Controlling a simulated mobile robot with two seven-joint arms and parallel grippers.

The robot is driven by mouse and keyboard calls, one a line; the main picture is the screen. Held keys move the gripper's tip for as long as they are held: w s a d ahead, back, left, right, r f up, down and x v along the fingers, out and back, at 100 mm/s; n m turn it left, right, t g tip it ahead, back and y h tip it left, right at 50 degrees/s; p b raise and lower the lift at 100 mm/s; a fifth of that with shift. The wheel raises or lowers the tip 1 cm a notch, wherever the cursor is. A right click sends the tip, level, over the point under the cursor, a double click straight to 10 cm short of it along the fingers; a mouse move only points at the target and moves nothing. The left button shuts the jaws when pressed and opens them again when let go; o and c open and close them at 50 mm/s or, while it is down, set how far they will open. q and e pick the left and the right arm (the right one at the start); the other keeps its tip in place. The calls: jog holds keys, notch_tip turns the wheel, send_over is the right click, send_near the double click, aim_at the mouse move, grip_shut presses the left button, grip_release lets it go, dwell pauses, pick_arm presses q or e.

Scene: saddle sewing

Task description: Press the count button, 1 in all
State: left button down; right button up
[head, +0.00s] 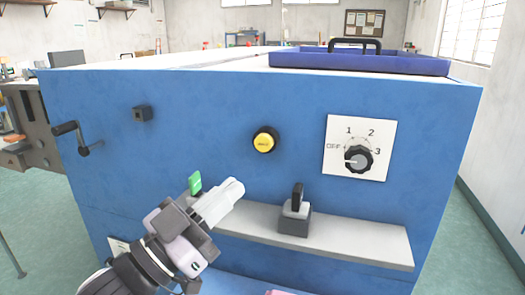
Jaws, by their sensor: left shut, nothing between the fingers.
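A round yellow button (264,141) with a dark collar and small, unreadable lettering sits in the middle of the blue front panel (210,125). My left gripper (236,187) comes up from the lower left. Its fingers are shut and empty, pointing up and right, below and left of the button, apart from it in the picture. My right gripper is not in view; a small pink patch at the bottom edge is too little to identify.
A rotary dial (358,158) marked OFF, 1, 2, 3 is to the right. A grey shelf (360,243) juts out below, carrying a black lever (296,208). A green tab (195,182) is beside my gripper. A crank (72,135) sticks out left. A blue tray (400,66) lies on top.

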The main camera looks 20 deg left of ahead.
pick_arm(q)
jog(key=r+h, duration=0.1)
jog(key=s+r+m+h, duration=0.1)
jog(key=d+r+m+g+h, duration=0.1)
jog(key=shift+s, duration=0.25)
jog(key=shift+w, duration=0.1)
send_near(264, 142)
jog(key=w+d+r, duration=0.2)
jog(key=d+r, duration=0.1)
jog(key=d, duration=0.1)
jog(key=shift+w+d+r+p, duration=0.2)
jog(key=shift+w+r+p, duration=0.05)
jog(key=shift+p, duration=0.05)
jog(key=shift+w, duration=0.15)
dwell(1.7)
jog(key=shift+w+r, duration=0.1)
jog(key=shift+w, duration=0.05)
